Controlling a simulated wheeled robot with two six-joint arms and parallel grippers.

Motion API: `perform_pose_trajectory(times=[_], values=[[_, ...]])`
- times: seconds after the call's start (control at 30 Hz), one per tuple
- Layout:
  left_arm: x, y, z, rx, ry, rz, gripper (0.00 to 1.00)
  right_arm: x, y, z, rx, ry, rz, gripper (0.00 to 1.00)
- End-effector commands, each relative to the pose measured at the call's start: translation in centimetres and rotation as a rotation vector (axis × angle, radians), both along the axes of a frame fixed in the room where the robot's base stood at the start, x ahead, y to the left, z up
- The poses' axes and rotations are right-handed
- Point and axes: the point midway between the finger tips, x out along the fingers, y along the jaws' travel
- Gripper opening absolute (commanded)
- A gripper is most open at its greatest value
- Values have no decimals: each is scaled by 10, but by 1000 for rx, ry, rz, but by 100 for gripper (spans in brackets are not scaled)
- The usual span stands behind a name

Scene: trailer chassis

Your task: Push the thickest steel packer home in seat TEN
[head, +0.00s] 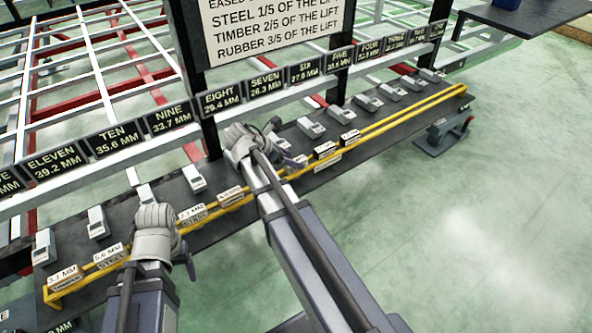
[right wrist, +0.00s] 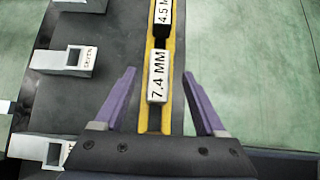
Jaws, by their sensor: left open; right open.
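Seat TEN's sign (head: 115,140) reads 35.6 MM; which grey seat block below it is TEN's I cannot tell for sure. On the yellow rail (head: 70,285) lie labelled packers: a 5.6 MM one marked STEEL (head: 108,255), a partly legible STEEL one (head: 192,213), and a 3.1 MM one (head: 64,277). My left gripper (head: 183,245) is open near the rail, right of the 5.6 MM packer. My right gripper (right wrist: 158,78) is open over the rail; it shows in the head view (head: 285,158). The 7.4 MM packer (right wrist: 158,77) appears between its purple fingers. Its material is not readable.
A dark shelf (head: 225,175) carries a row of grey blocks (head: 97,222) behind the rail. Number signs and a red and white frame rise behind it. A 4.5 MM packer (right wrist: 163,14) lies farther along the rail. Open green floor (head: 480,220) is at right.

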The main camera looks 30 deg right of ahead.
Motion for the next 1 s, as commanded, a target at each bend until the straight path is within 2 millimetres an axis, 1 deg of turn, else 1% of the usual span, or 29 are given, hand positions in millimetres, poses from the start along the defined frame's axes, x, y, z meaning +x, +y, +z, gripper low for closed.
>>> perform_pose_trajectory(times=[0.03,0.17,0.27,0.47,1.0], values=[[0,0,-13,-1,0,-1,71,2,-4,-13,0,0,-1,72],[0,-1,-26,-4,0,-4,71,3,-16,-26,0,0,-1,72],[0,-1,-28,-4,0,-5,71,3,-21,-28,0,-1,-1,72],[0,-1,-26,-4,0,-5,71,3,-21,-26,0,0,0,72],[0,-1,-26,-4,0,-5,71,3,-21,-26,0,0,0,12]])
